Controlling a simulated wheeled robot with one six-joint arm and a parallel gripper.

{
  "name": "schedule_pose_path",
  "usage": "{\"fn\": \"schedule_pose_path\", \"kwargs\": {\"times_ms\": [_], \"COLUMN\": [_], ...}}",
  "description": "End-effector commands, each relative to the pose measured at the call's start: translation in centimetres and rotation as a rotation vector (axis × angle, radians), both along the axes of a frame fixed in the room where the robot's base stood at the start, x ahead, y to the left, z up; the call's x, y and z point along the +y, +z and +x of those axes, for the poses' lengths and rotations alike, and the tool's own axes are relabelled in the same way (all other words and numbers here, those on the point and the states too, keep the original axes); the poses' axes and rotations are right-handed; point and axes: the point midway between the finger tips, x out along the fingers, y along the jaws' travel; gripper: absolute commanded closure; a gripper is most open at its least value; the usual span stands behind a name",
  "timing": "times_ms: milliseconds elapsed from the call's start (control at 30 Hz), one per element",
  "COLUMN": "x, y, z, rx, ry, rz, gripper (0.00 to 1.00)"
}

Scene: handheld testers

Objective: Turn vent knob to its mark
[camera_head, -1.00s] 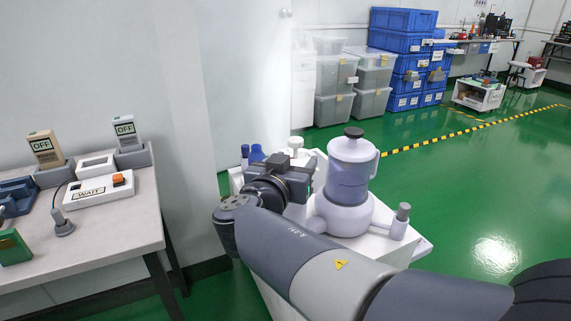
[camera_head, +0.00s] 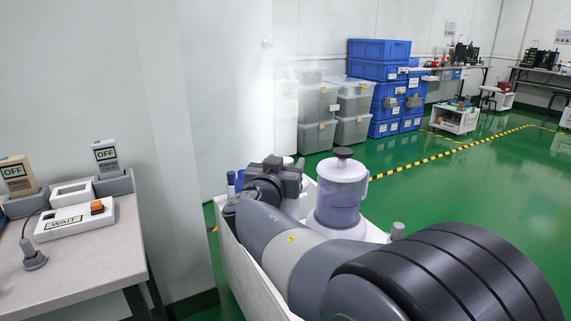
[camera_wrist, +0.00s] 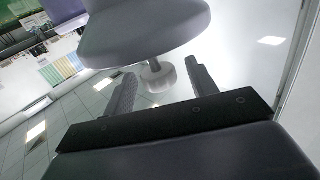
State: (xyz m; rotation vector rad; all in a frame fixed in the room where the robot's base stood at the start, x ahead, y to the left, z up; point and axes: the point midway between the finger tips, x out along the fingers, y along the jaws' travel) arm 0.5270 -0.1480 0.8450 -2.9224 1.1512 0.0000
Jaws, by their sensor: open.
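In the wrist view a pale, ridged round knob (camera_wrist: 158,75) on a short stem hangs from the underside of a rounded lavender body (camera_wrist: 150,30). My gripper (camera_wrist: 161,67) is open, with one finger on each side of the knob; I see gaps on both sides and no contact. No mark on the knob can be made out. In the head view the lavender, see-through vessel (camera_head: 341,195) with a dark top knob (camera_head: 344,153) stands on a white cart (camera_head: 238,255). My gripper (camera_head: 287,172) is at the vessel's left, its fingertips hard to make out. The knob between them is hidden there.
Blue-capped bottles (camera_head: 235,180) stand just left of my wrist. A small grey post (camera_head: 397,231) is at the cart's right. A bench (camera_head: 95,260) with handheld testers and an orange-button box (camera_head: 75,219) is at the left.

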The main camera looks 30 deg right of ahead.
Motion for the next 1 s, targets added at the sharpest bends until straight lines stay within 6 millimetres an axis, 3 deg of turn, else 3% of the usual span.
{"fn": "schedule_pose_path", "kwargs": {"times_ms": [433, 900, 1000], "x": [-0.81, -0.80, -0.80], "y": [0.00, 0.01, 0.00], "z": [0.82, 0.80, 0.80], "rx": [0.001, 0.000, 0.000], "ry": [0.000, 0.000, -0.001], "rz": [-0.001, 0.000, 0.000], "gripper": [0.46, 0.85, 0.89]}}
